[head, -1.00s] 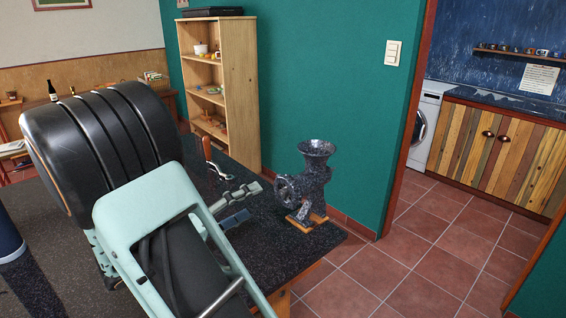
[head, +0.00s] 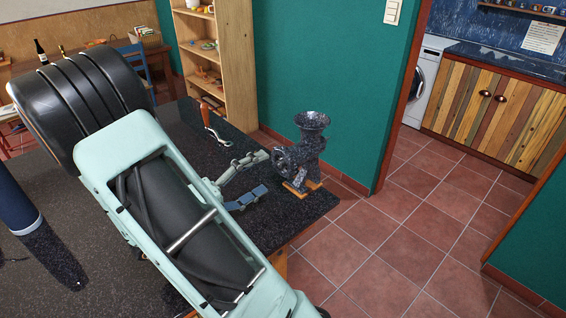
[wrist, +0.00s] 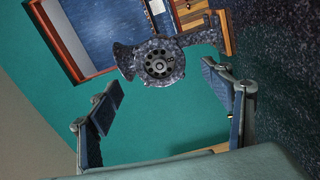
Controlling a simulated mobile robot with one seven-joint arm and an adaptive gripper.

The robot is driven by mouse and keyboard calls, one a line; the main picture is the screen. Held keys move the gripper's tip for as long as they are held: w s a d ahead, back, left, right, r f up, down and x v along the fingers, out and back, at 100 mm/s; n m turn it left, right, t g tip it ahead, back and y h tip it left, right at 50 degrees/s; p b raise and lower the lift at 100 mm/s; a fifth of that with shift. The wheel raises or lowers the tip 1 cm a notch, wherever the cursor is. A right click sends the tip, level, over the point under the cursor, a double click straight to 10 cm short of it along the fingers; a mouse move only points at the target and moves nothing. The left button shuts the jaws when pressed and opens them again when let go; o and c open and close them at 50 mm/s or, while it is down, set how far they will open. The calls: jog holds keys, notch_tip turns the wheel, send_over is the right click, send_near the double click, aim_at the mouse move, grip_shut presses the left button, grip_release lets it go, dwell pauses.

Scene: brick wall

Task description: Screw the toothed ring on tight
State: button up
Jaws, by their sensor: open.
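The speckled dark meat grinder (head: 311,130) stands upright on a wooden base near the table's right edge. Its toothed ring (head: 284,160) is at the mouth on its left side. In the wrist view the ring (wrist: 144,72) surrounds a plate with several holes (wrist: 159,64), facing me. My gripper (head: 256,174) is open and empty, its fingers pointing at the grinder's mouth. In the wrist view my gripper (wrist: 160,88) has its fingers spread left and right, with the ring beyond them. They look apart from it. How tightly the ring sits cannot be told.
A crank with a reddish handle (head: 206,116) lies on the dark speckled table (head: 90,250), behind my gripper. A dark blue cylinder (head: 15,200) is at the left. The table's right edge is close to the grinder, with tiled floor (head: 400,230) beyond.

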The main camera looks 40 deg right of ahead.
aim_at(278, 166)
jog(key=shift+d+b, duration=0.75)
jog(key=shift+d, duration=2.25)
jog(key=shift+b, duration=0.3)
jog(key=shift+c, duration=0.4)
jog(key=c, duration=1.2)
jog(key=shift+o, duration=0.2)
jog(key=shift+w+f+m+b, duration=0.1)
jog(key=shift+f+m+b, duration=0.1)
jog(key=shift+m+b, duration=0.35)
jog(key=m+b, duration=0.2)
jog(key=b, duration=0.3)
jog(key=shift+m, duration=0.25)
jog(key=shift+m+b, duration=0.3)
jog(key=shift+b, duration=0.4)
jog(key=m+b, duration=0.3)
jog(key=b, duration=0.4)
jog(key=shift+m, duration=0.4)
jog(key=m+b, duration=0.3)
jog(key=b, duration=0.5)
jog(key=shift+m, duration=0.4)
